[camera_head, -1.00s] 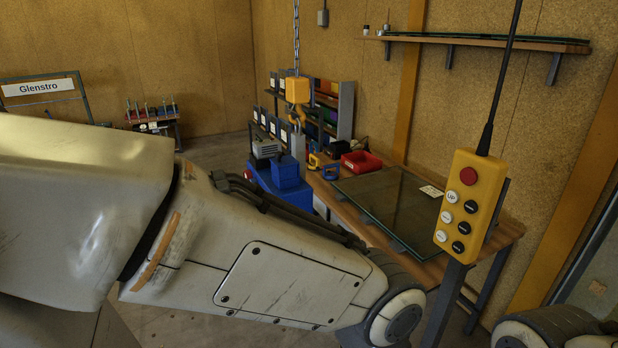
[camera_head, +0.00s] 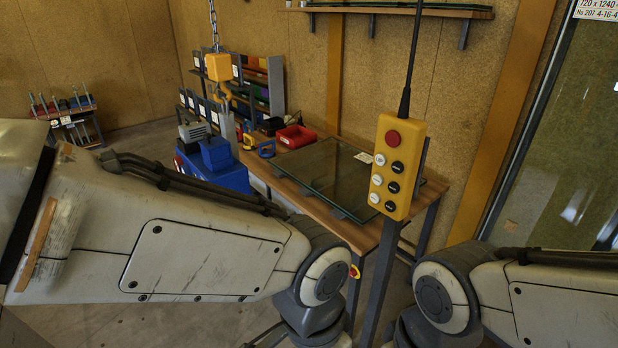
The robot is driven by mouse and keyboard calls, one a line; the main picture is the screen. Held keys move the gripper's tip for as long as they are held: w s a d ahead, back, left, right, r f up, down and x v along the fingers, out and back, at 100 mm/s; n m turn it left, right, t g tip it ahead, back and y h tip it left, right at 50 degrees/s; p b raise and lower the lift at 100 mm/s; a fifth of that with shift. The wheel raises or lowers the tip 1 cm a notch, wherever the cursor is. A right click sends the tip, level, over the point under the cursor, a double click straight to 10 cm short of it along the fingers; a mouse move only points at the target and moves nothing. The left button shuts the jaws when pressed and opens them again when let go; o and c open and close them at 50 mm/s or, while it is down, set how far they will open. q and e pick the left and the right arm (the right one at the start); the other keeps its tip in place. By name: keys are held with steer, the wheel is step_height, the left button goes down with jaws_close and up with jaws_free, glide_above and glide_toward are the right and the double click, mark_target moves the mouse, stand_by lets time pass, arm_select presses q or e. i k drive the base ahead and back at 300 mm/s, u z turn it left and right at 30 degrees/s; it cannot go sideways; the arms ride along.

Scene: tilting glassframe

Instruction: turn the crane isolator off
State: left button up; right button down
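A small red and yellow knob-like part (camera_head: 354,271), which may be the crane isolator, shows below the bench edge, just right of my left arm's joint. It is small and partly hidden, so its setting cannot be told. The yellow crane hoist (camera_head: 219,67) hangs on a chain at the upper left. Both my arms cross the lower picture, but neither gripper is in view.
A wooden bench (camera_head: 352,232) carries a dark glass pane (camera_head: 318,172) and a red bin (camera_head: 296,136). A blue machine (camera_head: 216,155) stands at its left. A tall framed glass panel (camera_head: 570,150) is at the right. A wall shelf (camera_head: 420,10) runs above.

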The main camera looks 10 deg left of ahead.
mark_target(353, 272)
steer(key=u, duration=0.25)
steer(key=i, duration=0.9)
steer(key=u, duration=0.4)
